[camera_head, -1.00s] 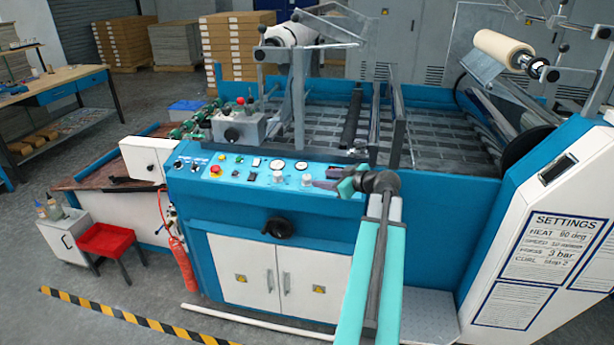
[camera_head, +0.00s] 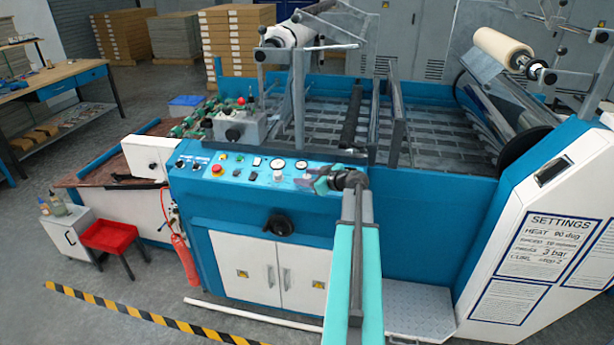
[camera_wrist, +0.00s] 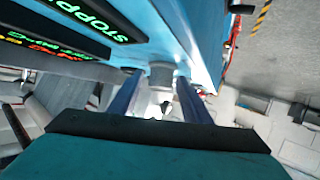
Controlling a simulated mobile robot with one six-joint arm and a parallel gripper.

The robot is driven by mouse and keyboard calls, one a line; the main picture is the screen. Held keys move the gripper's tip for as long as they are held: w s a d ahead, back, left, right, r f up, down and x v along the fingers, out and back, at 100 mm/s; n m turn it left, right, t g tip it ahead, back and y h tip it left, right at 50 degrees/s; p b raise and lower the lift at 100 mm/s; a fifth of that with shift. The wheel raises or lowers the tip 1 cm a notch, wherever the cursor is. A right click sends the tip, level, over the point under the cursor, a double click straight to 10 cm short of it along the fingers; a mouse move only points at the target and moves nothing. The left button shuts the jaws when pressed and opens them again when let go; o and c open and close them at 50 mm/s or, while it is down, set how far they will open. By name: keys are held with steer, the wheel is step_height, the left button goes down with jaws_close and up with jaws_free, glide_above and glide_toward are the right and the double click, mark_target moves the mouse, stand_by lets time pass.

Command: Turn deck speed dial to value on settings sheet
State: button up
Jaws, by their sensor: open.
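The settings sheet (camera_head: 548,248) is on the white side panel at right. Its heat line reads 90 deg and its press line 3 bar; the speed figure is too blurred to read surely. The blue control panel (camera_head: 225,168) carries lamps, buttons, gauges and knobs. My gripper (camera_head: 314,184) is at the panel's right end, below the gauges. In the wrist view my open gripper (camera_wrist: 160,85) has its two fingers on either side of a grey round knob (camera_wrist: 161,73) on the blue face. I cannot tell whether they touch it. Its pointer and scale are hidden.
A pale knob (camera_head: 278,178) stands just left of my gripper. A red button (camera_head: 217,170) is farther left. A black handwheel (camera_head: 279,225) juts out below. In the wrist view, a lit display (camera_wrist: 85,20) reading "STOPP..." lies beside the fingers.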

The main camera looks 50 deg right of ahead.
steer(key=c, duration=0.9)
steer(key=shift+d, duration=0.15)
steer(key=shift+c, duration=0.7)
